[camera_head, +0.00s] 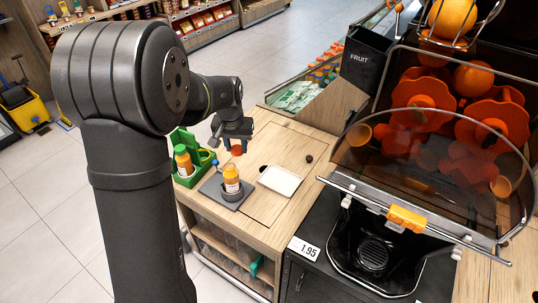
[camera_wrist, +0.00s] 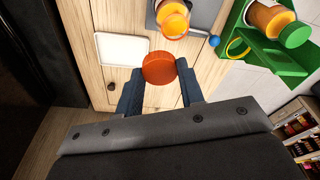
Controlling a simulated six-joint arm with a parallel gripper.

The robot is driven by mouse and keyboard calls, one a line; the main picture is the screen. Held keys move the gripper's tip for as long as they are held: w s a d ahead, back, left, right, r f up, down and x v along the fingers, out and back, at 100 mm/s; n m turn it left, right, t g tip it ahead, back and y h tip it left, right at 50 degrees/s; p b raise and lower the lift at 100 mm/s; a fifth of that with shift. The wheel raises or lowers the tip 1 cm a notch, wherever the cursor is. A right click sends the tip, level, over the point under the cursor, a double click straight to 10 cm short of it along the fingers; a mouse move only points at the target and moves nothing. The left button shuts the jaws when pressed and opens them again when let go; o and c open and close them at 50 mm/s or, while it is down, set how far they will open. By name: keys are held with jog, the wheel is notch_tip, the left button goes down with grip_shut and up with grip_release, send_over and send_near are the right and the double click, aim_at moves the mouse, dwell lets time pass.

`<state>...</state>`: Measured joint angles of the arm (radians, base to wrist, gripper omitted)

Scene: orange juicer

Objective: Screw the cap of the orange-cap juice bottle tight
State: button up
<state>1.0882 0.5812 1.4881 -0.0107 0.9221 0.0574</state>
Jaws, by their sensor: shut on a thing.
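My gripper (camera_head: 236,147) is shut on an orange-red cap (camera_wrist: 158,68), which sits between the two fingertips. In the head view the cap (camera_head: 237,151) is above and slightly right of the open juice bottle (camera_head: 231,180). The bottle stands upright in a dark holder on a grey plate (camera_head: 213,187). In the wrist view the bottle (camera_wrist: 173,20) shows an uncapped mouth with orange juice, apart from the cap.
A green crate (camera_head: 186,182) with a green-capped juice bottle (camera_wrist: 270,16) stands beside the plate. A small blue ball (camera_wrist: 214,41) is near it. A white tray (camera_head: 280,181) lies to the right. The juicer (camera_head: 430,150) stands further right.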

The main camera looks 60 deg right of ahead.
aim_at(230, 164)
jog(key=shift+w+a+r+n, duration=0.15)
jog(key=shift+w+a+r, duration=0.15)
jog(key=shift+w+a, duration=0.25)
jog(key=shift+w+a+r+n, duration=0.15)
jog(key=shift+w+a+r, duration=0.15)
jog(key=shift+w+a, duration=0.2)
jog(key=shift+f, duration=2.6)
jog(key=shift+f, duration=0.75)
dwell(0.6)
jog(key=o, duration=0.3)
jog(key=c, duration=0.4)
jog(key=shift+m+g, duration=0.4)
jog(key=shift+m, duration=2.2)
jog(key=shift+c, duration=0.2)
